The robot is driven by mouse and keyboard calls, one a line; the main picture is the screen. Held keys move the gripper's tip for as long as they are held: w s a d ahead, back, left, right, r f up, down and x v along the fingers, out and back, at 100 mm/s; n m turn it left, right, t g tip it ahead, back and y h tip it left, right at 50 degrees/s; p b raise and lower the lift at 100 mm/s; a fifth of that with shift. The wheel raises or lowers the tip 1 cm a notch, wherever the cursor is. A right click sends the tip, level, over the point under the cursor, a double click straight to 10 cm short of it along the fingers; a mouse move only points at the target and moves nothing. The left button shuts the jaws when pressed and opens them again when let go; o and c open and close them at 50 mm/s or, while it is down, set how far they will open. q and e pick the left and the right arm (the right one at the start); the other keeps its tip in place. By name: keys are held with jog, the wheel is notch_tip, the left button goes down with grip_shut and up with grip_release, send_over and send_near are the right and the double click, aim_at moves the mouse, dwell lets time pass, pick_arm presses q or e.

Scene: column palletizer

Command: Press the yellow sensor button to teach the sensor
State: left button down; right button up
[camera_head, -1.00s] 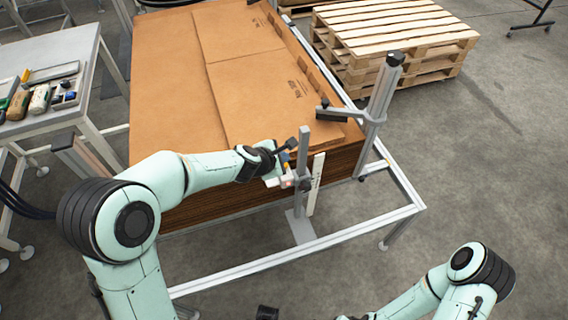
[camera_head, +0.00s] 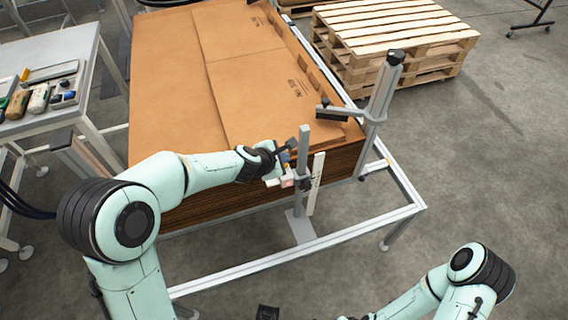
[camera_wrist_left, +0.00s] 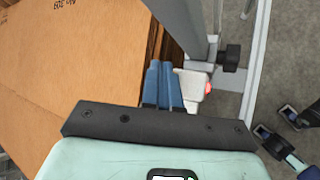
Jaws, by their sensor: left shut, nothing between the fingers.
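My left gripper (camera_head: 279,172) is at the upright grey post (camera_head: 302,150) at the front corner of the cardboard stack. In the left wrist view its blue fingers (camera_wrist_left: 163,84) are shut together with nothing between them. The fingertips are next to a small pale sensor block (camera_wrist_left: 195,88) with a red spot on its right end; I cannot tell whether they touch it. In the head view the sensor (camera_head: 287,183) is small and partly hidden by the gripper. No yellow button can be made out clearly. My right gripper (camera_head: 267,313) shows only partly at the bottom edge.
The cardboard stack (camera_head: 165,75) fills the metal frame (camera_head: 265,263) behind the post. A second post with a clamp arm (camera_head: 383,90) stands to the right. A side table (camera_head: 60,112) with tools is at left, and wooden pallets (camera_head: 400,35) are at the back.

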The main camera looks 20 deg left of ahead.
pick_arm(q)
jog(key=shift+f+b, duration=0.35)
jog(key=shift+f, duration=0.2)
pick_arm(e)
jog(key=shift+s+f, duration=0.2)
jog(key=shift+f, duration=0.3)
pick_arm(q)
jog(key=shift+r, duration=0.1)
pick_arm(e)
jog(key=shift+r, duration=0.1)
pick_arm(q)
jog(key=shift+r+p, duration=0.75)
jog(key=shift+p, duration=0.05)
pick_arm(e)
jog(key=shift+w+r, duration=0.3)
jog(key=shift+r, duration=0.4)
pick_arm(q)
jog(key=shift+r+p, duration=0.45)
jog(key=shift+r, duration=0.05)
notch_tip(320, 180, up, 4)
jog(key=p, duration=0.3)
jog(key=shift+r+p, duration=0.1)
jog(key=shift+p, duration=0.2)
pick_arm(e)
jog(key=r, duration=0.1)
jog(key=w+r, duration=0.1)
jog(key=r, duration=0.1)
jog(key=w+r, duration=0.1)
jog(key=r, duration=0.1)
jog(key=shift+w, duration=0.15)
